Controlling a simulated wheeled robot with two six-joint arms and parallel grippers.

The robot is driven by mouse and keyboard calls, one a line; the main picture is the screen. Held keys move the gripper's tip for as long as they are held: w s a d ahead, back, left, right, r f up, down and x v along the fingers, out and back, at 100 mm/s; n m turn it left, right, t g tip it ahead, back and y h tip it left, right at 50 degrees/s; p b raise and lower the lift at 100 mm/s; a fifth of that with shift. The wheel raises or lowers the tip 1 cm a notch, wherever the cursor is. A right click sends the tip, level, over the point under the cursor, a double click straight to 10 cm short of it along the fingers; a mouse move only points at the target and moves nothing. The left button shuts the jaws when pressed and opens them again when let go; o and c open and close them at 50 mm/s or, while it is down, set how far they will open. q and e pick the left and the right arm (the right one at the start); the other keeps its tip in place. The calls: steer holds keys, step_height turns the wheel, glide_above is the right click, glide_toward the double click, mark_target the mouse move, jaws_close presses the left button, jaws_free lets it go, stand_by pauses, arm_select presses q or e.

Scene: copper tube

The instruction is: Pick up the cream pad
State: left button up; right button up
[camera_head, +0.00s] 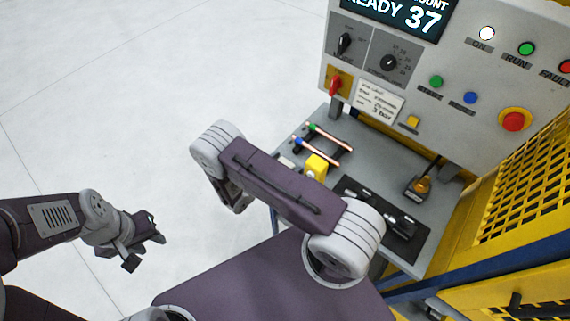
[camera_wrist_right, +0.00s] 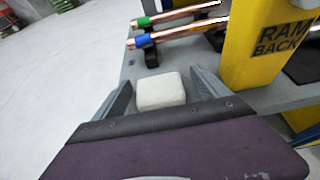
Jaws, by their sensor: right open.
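The cream pad (camera_wrist_right: 161,91) is a small pale block with rounded edges. It sits near the edge of the grey bench in the right wrist view. My right gripper (camera_wrist_right: 163,84) is open, with one finger on each side of the pad. A narrow gap seems to show beside the pad, and I cannot tell whether either finger touches it. In the head view my own right arm hides the right gripper. My left gripper (camera_head: 152,232) is over the pale floor at the left, away from the bench; its jaw opening is unclear.
Two copper tubes, one with a green end (camera_wrist_right: 190,14) and one with a blue end (camera_wrist_right: 175,36), lie on a dark rack just beyond the pad. A yellow block marked RAM BACK (camera_wrist_right: 250,50) stands to the right. The control panel (camera_head: 455,85) rises behind the bench (camera_head: 375,150).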

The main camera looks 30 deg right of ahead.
steer(key=shift+w, duration=0.1)
steer(key=shift+c, duration=1)
steer(key=shift+a, duration=0.1)
steer(key=c, duration=1.2)
step_height(320, 180, up, 10)
steer(key=shift+b, duration=0.6)
steer(key=shift+c, duration=0.2)
